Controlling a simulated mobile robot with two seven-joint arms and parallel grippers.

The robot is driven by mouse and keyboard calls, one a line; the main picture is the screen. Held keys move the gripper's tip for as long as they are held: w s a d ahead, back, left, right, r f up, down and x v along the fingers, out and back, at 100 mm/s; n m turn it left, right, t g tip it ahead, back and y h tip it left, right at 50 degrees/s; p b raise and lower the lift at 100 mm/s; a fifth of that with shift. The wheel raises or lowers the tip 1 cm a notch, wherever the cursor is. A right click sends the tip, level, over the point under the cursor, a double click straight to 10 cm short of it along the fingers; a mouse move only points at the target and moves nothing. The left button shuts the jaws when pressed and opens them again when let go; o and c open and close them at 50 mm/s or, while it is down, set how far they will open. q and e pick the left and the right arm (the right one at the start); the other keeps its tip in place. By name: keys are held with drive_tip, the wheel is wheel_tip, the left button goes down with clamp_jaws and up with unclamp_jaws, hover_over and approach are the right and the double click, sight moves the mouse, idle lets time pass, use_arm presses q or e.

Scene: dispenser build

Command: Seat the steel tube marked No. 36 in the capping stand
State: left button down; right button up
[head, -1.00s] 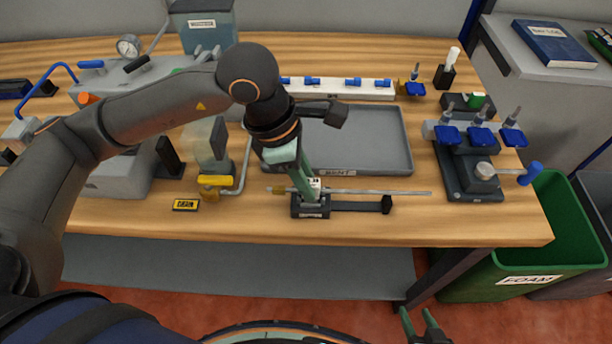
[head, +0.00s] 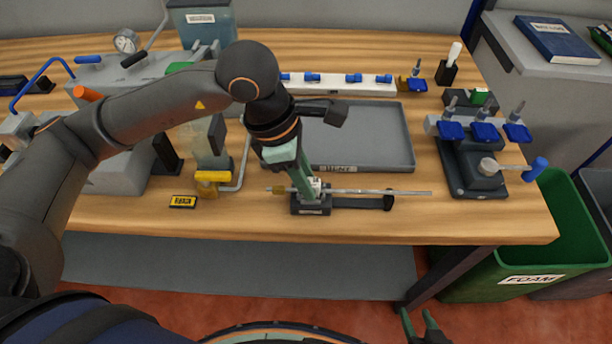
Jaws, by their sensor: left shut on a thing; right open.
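My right gripper (head: 420,325) is open and empty at the bottom, below the bench edge.
A grey tray (head: 385,140) lies just behind the stand. A yellow-handled tap (head: 212,178) and a black-and-yellow sign (head: 183,202) are left of it. A blue-clamped fixture (head: 472,160) stands at right. A green FOAM bin (head: 540,260) is beyond the bench's right end.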

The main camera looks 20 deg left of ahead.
use_arm(q)
drive_tip(key=shift+f, duration=0.1)
drive_tip(key=shift+c, duration=1.5)
unclamp_jaws()
drive_tip(key=shift+r+p, duration=1.9)
drive_tip(key=shift+r, duration=1.65)
